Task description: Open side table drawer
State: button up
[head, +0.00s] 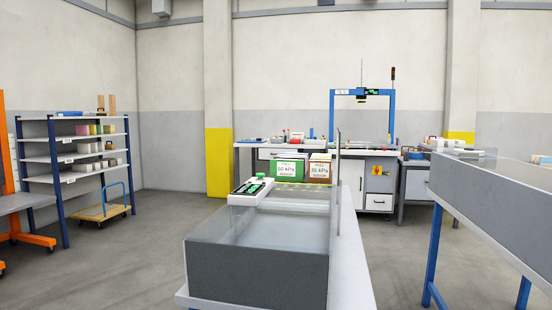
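A workbench (300,145) stands against the back wall. Its left part has a pale drawer front (272,154) under the top, which looks shut. A white cabinet (380,170) under its right part has a lower drawer front (378,202) that looks shut. A small side table (404,160) stands just right of the cabinet, with a pale front panel (416,184) below its top. Whether that panel is the drawer, and its handle, are too small to tell. My gripper is not in view.
A grey glass-sided box (258,272) on a table fills the near middle. A long grey unit on blue legs (434,250) stands at right. Shelving (75,160) and a wooden trolley (102,212) stand at left. Bare floor (150,250) lies left of the box; a narrower strip (395,250) lies right.

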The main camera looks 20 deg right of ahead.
aim_at(267, 154)
jog(key=u, duration=1.3)
jog(key=i, duration=3.4)
jog(key=z, duration=2.4)
jog(key=i, duration=4.4)
